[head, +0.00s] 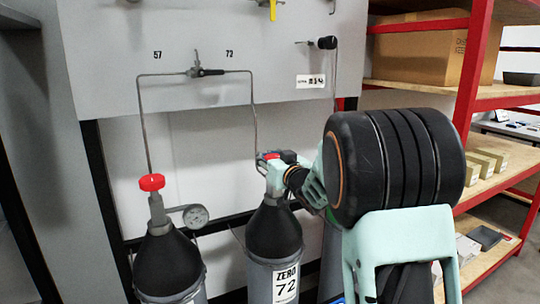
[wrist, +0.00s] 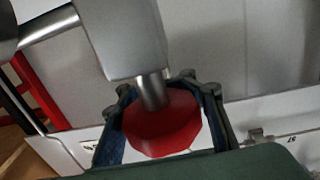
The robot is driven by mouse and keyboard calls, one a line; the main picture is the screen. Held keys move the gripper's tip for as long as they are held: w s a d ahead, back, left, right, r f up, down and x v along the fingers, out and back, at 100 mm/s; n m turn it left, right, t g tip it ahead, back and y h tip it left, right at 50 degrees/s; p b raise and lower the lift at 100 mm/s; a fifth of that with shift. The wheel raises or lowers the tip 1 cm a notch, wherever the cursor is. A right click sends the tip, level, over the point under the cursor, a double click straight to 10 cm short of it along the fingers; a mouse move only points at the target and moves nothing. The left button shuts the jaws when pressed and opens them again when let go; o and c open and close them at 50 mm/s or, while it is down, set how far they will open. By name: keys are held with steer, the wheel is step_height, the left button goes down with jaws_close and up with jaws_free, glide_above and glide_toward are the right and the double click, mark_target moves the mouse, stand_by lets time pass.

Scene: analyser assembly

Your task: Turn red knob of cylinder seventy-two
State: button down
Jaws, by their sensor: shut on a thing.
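Cylinder seventy-two (head: 275,262) stands upright, grey with a black shoulder and a label reading ZERO 72. Its red knob (head: 268,156) is mostly hidden behind my gripper (head: 282,168) in the head view. In the wrist view the red knob (wrist: 162,125) sits between the two fingers of my gripper (wrist: 165,120), with one finger on each side. The gripper is shut on the knob. The grey metal valve body (wrist: 125,40) and its short stem join the knob in the wrist view.
Another cylinder (head: 168,258) with a red knob (head: 151,182) and a gauge (head: 195,216) stands to the left. Thin pipes run up to the grey panel (head: 120,50), marked 57 and 72. A red shelf (head: 478,60) with boxes stands at the right.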

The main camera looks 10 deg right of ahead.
steer(key=s+a+n+g+y+p, duration=0.4)
steer(key=s+n+g+y+p, duration=0.1)
steer(key=n+g+y+p, duration=0.8)
steer(key=shift+f+n+g+y+p, duration=0.3)
steer(key=shift+n+g+p, duration=0.35)
steer(key=shift+g, duration=0.65)
steer(key=shift+s+r+n+g, duration=0.1)
steer(key=shift+s+n+g, duration=0.2)
steer(key=shift+g, duration=0.4)
steer(key=shift+w, duration=0.1)
steer(key=c, duration=1.5)
jaws_free()
steer(key=shift+r, duration=0.15)
steer(key=shift+r, duration=0.15)
